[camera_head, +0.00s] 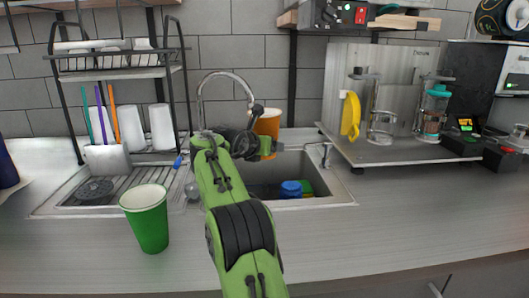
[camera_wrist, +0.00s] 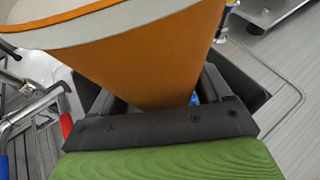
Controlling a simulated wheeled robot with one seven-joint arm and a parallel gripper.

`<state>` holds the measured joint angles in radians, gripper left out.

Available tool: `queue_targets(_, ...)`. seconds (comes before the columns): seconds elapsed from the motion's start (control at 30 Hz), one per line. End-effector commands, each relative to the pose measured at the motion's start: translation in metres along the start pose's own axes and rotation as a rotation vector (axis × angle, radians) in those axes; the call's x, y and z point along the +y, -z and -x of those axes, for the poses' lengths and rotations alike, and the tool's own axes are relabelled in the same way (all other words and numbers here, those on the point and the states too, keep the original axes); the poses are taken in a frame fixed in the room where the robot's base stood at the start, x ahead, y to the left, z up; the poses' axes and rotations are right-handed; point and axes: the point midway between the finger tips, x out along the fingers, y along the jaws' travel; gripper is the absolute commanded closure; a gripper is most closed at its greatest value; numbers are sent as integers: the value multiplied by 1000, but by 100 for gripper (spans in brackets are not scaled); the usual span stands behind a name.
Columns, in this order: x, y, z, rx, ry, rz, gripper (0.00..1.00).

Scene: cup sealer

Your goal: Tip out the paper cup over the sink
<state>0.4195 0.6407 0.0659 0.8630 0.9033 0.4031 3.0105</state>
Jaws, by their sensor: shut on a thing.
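An orange paper cup (camera_head: 268,124) with a pale rim is held by my gripper (camera_head: 262,147) above the sink (camera_head: 300,162). In the head view the cup looks about upright, and my arm hides part of it. In the wrist view the cup (camera_wrist: 150,55) fills the upper part, with the gripper (camera_wrist: 165,105) shut around its narrower lower end. The cup's rim is at the upper left there. I cannot see what is inside it.
A green cup (camera_head: 148,218) stands on the counter, left front of the sink. A curved faucet (camera_head: 222,80) rises behind the sink. A blue item (camera_head: 291,188) lies in the basin. A drying rack (camera_head: 115,65) is at left. A board with glass jars (camera_head: 400,150) stands at right.

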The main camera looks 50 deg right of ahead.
Motion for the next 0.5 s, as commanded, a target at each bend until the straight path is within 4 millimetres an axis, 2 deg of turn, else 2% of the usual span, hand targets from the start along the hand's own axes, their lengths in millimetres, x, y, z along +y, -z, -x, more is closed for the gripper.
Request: queue_targets(0.5, -45, 33, -14, 3, 193, 469, 58)
